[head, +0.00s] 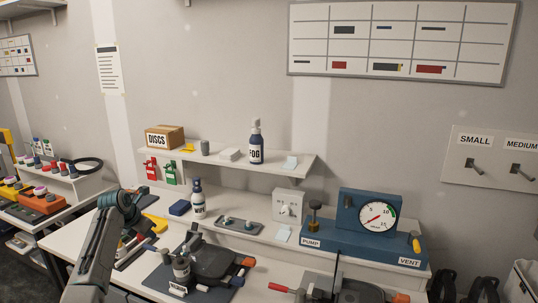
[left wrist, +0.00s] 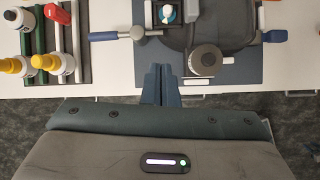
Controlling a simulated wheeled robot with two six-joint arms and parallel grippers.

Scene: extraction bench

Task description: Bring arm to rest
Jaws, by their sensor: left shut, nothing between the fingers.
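My left arm (head: 92,255) comes in from the lower left in the head view and bends at a dark joint over the bench's left part. In the left wrist view my left gripper (left wrist: 161,84) is shut and empty, its two bluish fingers together at the bench's front edge. The fingertips lie close to the dark blue mat (left wrist: 240,76) and apart from the round grey-topped item (left wrist: 205,60) to their right. My right gripper is not in view.
The bench holds a blue gauge unit (head: 365,240), a dark device (head: 215,262) and a spray bottle (head: 197,200). A shelf (head: 285,168) runs behind.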

